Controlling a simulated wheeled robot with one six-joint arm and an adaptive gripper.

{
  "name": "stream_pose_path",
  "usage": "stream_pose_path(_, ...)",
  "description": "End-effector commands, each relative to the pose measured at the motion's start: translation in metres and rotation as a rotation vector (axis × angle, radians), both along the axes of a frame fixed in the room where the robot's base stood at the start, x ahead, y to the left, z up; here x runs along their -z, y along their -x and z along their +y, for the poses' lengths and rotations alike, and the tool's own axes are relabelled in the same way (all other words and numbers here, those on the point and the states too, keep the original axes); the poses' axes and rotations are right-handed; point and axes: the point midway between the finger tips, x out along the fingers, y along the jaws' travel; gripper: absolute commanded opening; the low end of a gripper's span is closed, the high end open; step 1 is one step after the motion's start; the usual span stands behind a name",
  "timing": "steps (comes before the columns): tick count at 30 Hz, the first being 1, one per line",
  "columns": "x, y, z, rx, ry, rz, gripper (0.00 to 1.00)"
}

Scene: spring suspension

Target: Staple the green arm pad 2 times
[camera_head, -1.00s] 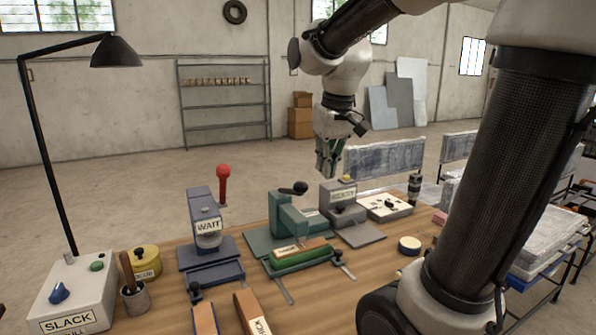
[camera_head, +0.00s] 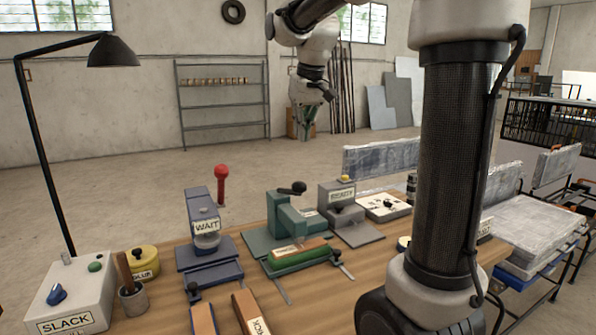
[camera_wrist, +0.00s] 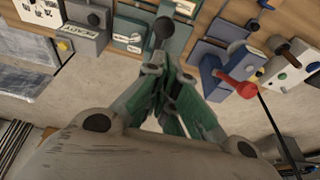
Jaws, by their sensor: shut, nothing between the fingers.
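The green arm pad (camera_head: 300,257) lies in the bed of a green press-like machine (camera_head: 282,217) near the middle of the bench, with a labelled tan strip on top. The machine has a lever with a black knob (camera_head: 292,188); the knob also shows in the wrist view (camera_wrist: 164,27). My gripper (camera_head: 308,136) is shut and empty, raised above and behind the bench, apart from the machine. In the wrist view its fingers (camera_wrist: 163,70) point toward the green machine's knob. I cannot tell which machine is the stapler by its label.
A blue machine (camera_head: 207,245) marked WAIT, with a red-knobbed lever (camera_head: 221,175), stands to the left. A grey machine (camera_head: 343,210) marked READY stands to the right. A control box (camera_head: 70,295) marked SLACK and a yellow tin (camera_head: 144,262) are at far left.

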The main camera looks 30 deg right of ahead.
Motion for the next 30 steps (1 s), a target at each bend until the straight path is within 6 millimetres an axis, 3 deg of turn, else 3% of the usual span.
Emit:
stream_pose_path(9,0.066,-0.018,0.0,0.0,0.0,0.005,0.0)
stream_pose_path(15,0.099,-0.022,0.0,0.0,0.0,0.003,0.0)
stream_pose_path(21,0.116,-0.023,0.0,0.0,0.0,0.001,0.0)
stream_pose_path(30,0.118,-0.023,0.0,0.0,0.0,0.0,0.0)
